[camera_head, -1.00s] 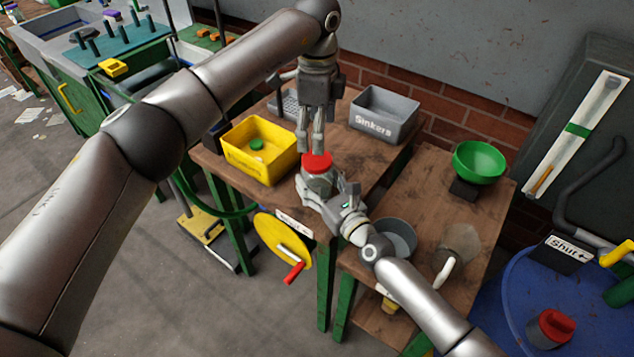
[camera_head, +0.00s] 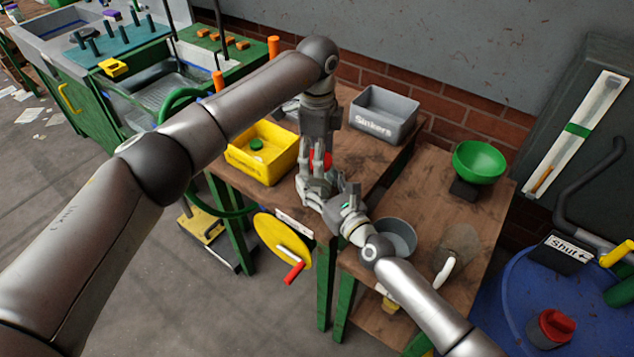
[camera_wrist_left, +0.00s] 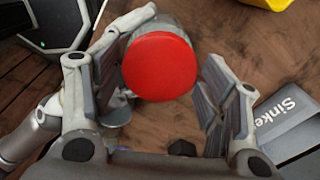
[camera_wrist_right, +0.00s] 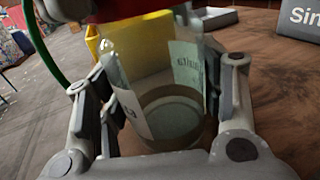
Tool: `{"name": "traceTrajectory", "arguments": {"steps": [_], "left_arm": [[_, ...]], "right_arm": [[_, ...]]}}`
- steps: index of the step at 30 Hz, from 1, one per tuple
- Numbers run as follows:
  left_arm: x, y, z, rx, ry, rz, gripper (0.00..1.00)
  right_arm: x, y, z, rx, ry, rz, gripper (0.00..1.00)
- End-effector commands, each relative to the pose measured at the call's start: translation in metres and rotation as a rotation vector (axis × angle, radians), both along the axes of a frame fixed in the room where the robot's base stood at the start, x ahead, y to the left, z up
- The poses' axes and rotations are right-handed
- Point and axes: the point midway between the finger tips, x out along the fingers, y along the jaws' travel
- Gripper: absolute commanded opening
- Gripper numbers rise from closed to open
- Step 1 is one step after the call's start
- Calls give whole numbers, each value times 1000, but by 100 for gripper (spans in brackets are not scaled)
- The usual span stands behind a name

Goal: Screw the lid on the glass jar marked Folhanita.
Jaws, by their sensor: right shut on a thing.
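The glass jar (camera_wrist_right: 172,108) stands between the fingers of my right gripper (camera_head: 327,190), which is shut on it. The jar is see-through, with pale paper labels; their writing is not readable here. A red lid (camera_wrist_left: 160,66) sits at the top of the jar; I cannot tell how tightly it is on. The lid also shows in the head view (camera_head: 322,160), partly covered by my left gripper. My left gripper (camera_wrist_left: 172,58) is open above the jar, with its fingers on either side of the lid. The right-hand finger is clearly apart from the lid.
A yellow bin (camera_head: 262,170) with a green lid inside stands left on the wooden table. A grey bin marked Sinkers (camera_head: 385,114) stands behind. A grey bowl (camera_head: 398,234) and a green bowl (camera_head: 480,162) are to the right. A yellow crank wheel (camera_head: 281,238) is in front.

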Motion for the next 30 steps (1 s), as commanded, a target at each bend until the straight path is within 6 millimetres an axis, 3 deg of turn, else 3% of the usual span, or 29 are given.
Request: {"name": "traceTrajectory", "arguments": {"steps": [1, 7, 16, 30], "left_arm": [[0, 0, 0, 0, 0, 0, 56], [0, 0, 0, 0, 0, 0, 31], [0, 0, 0, 0, -1, -55, 29], [1, 0, 0, 2, -1, -766, 29]], "right_arm": [[0, 0, 0, 0, 0, 0, 0], [0, 0, 0, 0, 0, 0, 0], [0, 0, 0, 0, 0, 1, 0], [0, 1, 0, -1, -1, 1, 0]]}}
